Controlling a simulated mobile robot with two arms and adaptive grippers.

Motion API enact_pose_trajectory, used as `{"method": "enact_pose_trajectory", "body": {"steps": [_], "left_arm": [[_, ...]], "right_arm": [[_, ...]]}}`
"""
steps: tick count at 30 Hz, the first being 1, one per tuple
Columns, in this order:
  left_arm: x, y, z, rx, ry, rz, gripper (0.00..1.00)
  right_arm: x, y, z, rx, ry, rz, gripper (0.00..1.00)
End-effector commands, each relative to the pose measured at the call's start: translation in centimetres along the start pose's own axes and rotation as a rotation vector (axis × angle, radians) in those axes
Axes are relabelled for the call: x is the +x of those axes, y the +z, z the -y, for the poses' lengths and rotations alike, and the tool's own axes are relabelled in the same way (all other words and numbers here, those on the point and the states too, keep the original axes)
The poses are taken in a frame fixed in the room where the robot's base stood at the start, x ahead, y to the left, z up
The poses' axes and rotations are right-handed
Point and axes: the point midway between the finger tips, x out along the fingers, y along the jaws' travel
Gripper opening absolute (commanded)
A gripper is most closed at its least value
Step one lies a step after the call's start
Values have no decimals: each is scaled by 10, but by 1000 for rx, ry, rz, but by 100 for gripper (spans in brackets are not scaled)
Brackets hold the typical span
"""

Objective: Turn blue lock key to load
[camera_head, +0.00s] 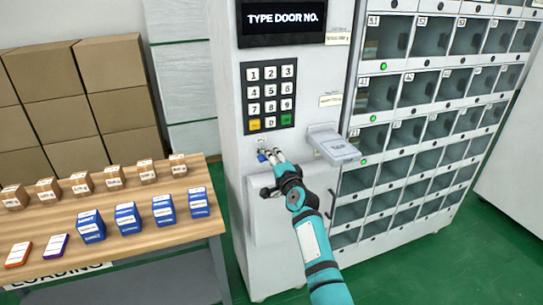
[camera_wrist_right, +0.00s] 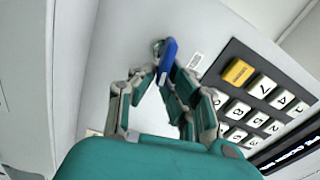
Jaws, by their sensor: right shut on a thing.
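The blue lock key (camera_wrist_right: 168,58) sits in a round metal lock (camera_wrist_right: 157,47) on the white panel of the vending machine, below the keypad. In the head view the blue key (camera_head: 262,157) shows as a small spot at the tips of my right gripper (camera_head: 270,157). In the right wrist view the fingers of my right gripper (camera_wrist_right: 164,78) are closed in on the key from both sides and grip it. My left gripper is in neither view.
The keypad (camera_head: 270,95) is above the lock. A card terminal (camera_head: 338,148) juts out to the right of my gripper. Compartment doors (camera_head: 405,95) fill the right side. A wooden table (camera_head: 125,205) with several boxes stands at left.

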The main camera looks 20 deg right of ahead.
Motion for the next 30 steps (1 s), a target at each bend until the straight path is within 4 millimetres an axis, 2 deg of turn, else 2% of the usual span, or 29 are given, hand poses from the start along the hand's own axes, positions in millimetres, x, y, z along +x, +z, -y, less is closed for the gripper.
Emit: {"method": "enact_pose_trajectory", "body": {"steps": [11,27,28,30], "left_arm": [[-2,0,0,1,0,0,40],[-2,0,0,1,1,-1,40],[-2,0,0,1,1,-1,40],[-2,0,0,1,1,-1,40]], "right_arm": [[0,1,-4,160,3,1,0],[0,1,-5,183,3,1,0],[0,1,-5,183,3,1,11],[0,1,-5,183,3,1,21]]}}
